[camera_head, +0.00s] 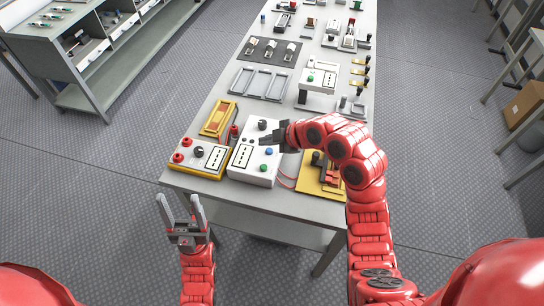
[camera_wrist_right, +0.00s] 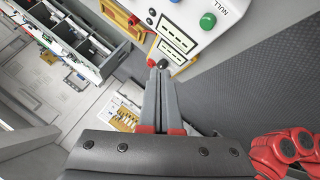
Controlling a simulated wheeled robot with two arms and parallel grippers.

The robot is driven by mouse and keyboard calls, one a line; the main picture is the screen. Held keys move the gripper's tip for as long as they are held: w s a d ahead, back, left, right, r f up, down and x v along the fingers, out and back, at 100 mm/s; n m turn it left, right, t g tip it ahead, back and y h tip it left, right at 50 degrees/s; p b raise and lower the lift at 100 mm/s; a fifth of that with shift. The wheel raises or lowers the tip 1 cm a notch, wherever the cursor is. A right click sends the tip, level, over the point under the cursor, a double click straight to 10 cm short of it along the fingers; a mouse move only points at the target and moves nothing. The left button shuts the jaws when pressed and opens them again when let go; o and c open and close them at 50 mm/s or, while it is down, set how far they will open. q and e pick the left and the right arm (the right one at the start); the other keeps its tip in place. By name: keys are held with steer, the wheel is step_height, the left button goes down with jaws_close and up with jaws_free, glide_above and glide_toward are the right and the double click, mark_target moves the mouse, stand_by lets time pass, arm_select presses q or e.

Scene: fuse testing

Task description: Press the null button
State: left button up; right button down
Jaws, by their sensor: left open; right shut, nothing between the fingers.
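A white tester box (camera_head: 243,168) stands on the table near its front edge, with a blue button (camera_head: 269,152), a green button (camera_head: 263,167) and dark knobs on top. In the right wrist view the green button (camera_wrist_right: 208,21) sits beside the label NULL. My right gripper (camera_head: 280,137) is shut and empty over the far right part of the box. In the wrist view its fingertips (camera_wrist_right: 159,66) are by a black knob, apart from the green button; contact cannot be told. My left gripper (camera_head: 180,200) is open and empty in front of the table.
A yellow-edged meter (camera_head: 198,156) with red terminals stands left of the box. A yellow board (camera_head: 321,175) lies right of it, partly behind my right arm. A grey rack (camera_head: 260,83) and several devices fill the table behind.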

steer(key=shift+s+d, duration=0.1)
steer(key=shift+s, duration=0.1)
steer(key=shift+f, duration=0.1)
glide_above(264, 167)
steer(key=d, duration=0.1)
steer(key=f, duration=0.5)
steer(key=shift+s+f, duration=0.2)
step_height(264, 167, down, 3)
steer(key=shift+r+b, duration=0.2)
steer(key=shift+b, duration=1.05)
steer(key=shift+w+f+b, duration=0.1)
steer(key=shift+f+b, duration=0.25)
steer(key=shift+r, duration=0.1)
stand_by(0.4)
